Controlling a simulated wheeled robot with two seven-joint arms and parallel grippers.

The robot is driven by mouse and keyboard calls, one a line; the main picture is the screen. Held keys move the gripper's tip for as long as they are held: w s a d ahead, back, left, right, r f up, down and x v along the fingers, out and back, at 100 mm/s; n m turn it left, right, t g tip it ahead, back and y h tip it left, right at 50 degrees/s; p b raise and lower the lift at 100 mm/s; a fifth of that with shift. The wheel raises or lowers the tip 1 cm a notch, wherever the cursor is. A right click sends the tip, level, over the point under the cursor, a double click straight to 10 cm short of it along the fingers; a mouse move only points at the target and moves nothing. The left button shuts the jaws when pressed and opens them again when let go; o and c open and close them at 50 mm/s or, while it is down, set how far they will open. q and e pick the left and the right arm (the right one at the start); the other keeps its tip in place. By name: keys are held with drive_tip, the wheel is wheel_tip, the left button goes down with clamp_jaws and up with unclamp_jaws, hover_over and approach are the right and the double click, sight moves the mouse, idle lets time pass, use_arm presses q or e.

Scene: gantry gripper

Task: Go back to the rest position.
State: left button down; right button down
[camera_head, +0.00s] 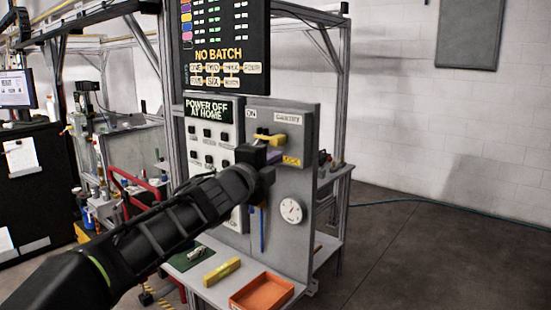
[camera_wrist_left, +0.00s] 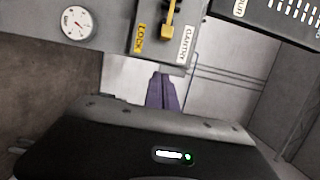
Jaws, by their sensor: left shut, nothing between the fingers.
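My left arm reaches in from the lower left in the head view. My left gripper (camera_head: 275,158) is in front of the grey gantry panel (camera_head: 309,125), just below a yellow lever (camera_head: 272,138). Its purple fingers are shut and empty; they also show in the wrist view (camera_wrist_left: 162,92). There the yellow lever (camera_wrist_left: 170,20) stands beyond the fingertips, apart from them in the picture, beside a yellow LOCK label (camera_wrist_left: 139,38). I cannot tell how far the fingers are from the panel. My right gripper is not in view.
A round gauge (camera_head: 291,210) is on the panel, with a button panel (camera_head: 208,140) left of it. An orange tray (camera_head: 262,292) and a yellow bar (camera_head: 222,271) lie on the shelf below. A screen (camera_head: 222,45) hangs above. Open floor (camera_head: 420,260) lies to the right.

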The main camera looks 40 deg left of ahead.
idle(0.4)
